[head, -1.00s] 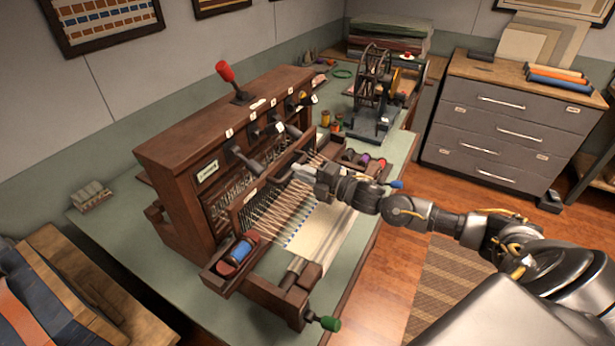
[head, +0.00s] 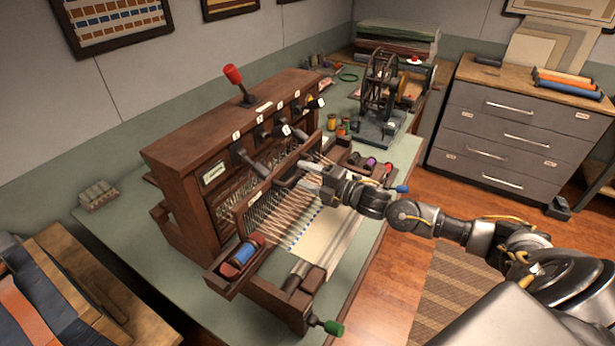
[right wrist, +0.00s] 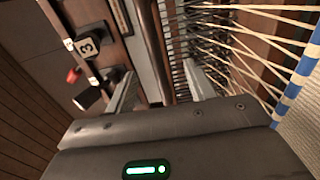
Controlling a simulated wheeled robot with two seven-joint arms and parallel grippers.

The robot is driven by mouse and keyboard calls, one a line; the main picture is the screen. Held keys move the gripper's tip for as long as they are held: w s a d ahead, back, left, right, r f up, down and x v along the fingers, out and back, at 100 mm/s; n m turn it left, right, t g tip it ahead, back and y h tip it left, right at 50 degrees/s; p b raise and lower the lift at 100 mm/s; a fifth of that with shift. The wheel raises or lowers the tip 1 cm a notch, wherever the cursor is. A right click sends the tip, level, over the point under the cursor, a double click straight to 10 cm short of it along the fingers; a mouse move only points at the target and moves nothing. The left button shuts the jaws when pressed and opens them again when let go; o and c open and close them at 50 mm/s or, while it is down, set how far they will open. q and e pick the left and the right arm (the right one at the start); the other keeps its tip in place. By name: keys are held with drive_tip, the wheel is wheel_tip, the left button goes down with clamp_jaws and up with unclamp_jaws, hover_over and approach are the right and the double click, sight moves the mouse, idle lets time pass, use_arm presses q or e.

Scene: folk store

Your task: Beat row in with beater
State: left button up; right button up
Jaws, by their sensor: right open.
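The loom (head: 185,180) is a dark wooden frame on the green table. Its beater (head: 263,190) is a wooden bar slanting across the pale warp threads (head: 285,215), behind the woven cloth (head: 328,238). My right gripper (head: 305,175) is open, with its fingertips close to the beater's middle. In the right wrist view, the two fingers (right wrist: 160,88) are spread apart, with a wooden bar (right wrist: 153,40) beyond the gap. Whether they touch the beater cannot be told. A row of blue marks shows at the cloth's edge (right wrist: 296,85). My left gripper is not in view.
Numbered levers (head: 287,131) stand along the loom front near the gripper. A red-handled lever (head: 233,75) rises on top. A shuttle with blue thread (head: 243,254) lies at left, and a green knob (head: 333,327) sticks out in front. Spools (head: 371,163) sit beyond the gripper.

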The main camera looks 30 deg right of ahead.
drive_tip(key=p+v, duration=0.1)
drive_tip(key=v, duration=0.7)
idle(0.4)
idle(1.2)
